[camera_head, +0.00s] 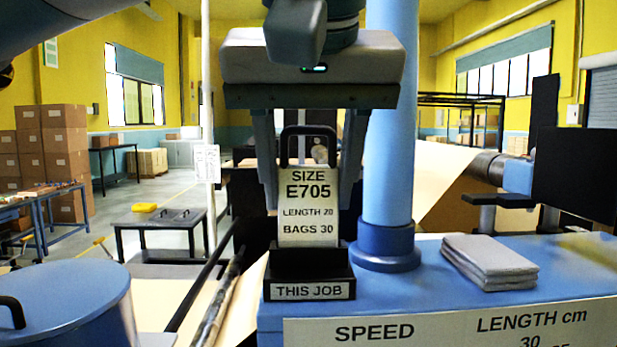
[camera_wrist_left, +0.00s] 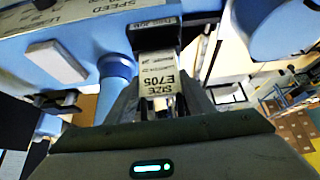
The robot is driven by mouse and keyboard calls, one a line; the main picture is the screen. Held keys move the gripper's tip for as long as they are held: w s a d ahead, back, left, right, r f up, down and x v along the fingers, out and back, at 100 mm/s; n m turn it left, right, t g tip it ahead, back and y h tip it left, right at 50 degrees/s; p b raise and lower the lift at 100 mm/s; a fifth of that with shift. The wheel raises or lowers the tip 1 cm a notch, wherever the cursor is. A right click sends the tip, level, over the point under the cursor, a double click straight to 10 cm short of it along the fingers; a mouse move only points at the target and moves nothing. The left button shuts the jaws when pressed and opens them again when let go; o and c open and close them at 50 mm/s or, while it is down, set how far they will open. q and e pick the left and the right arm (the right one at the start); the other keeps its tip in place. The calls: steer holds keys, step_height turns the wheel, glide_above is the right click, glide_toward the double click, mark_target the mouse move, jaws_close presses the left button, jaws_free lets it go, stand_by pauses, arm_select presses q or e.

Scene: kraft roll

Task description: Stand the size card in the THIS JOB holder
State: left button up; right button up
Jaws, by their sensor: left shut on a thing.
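The size card (camera_head: 309,213) is cream with black print reading SIZE E705, LENGTH 20, BAGS 30, and has a dark loop handle at its top. It is upright above the black THIS JOB holder (camera_head: 310,273), its lower edge at or just behind the holder's rim; I cannot tell whether it is inside the slot. My left gripper (camera_head: 309,190) comes down from above with a finger on each side of the card's handle, shut on it. In the left wrist view the card (camera_wrist_left: 158,78) hangs between the fingers, toward the holder (camera_wrist_left: 155,37). My right gripper is not in view.
The holder stands on a blue machine top (camera_head: 420,285) with a SPEED and LENGTH panel (camera_head: 440,328) in front. A blue column (camera_head: 388,140) rises close to the right of the holder. A stack of grey cloths (camera_head: 489,262) lies farther right. A blue round lidded drum (camera_head: 65,300) is at the left.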

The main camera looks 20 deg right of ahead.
arm_select(q)
steer(key=shift+f, duration=0.15)
steer(key=o, duration=1.1)
steer(key=shift+c, duration=0.2)
steer(key=shift+r, duration=0.2)
steer(key=shift+s+a+r, duration=0.1)
steer(key=shift+s+r, duration=0.2)
steer(key=shift+r, duration=0.15)
steer(key=b+v, duration=0.2)
steer(key=v, duration=0.9)
steer(key=shift+f, duration=0.1)
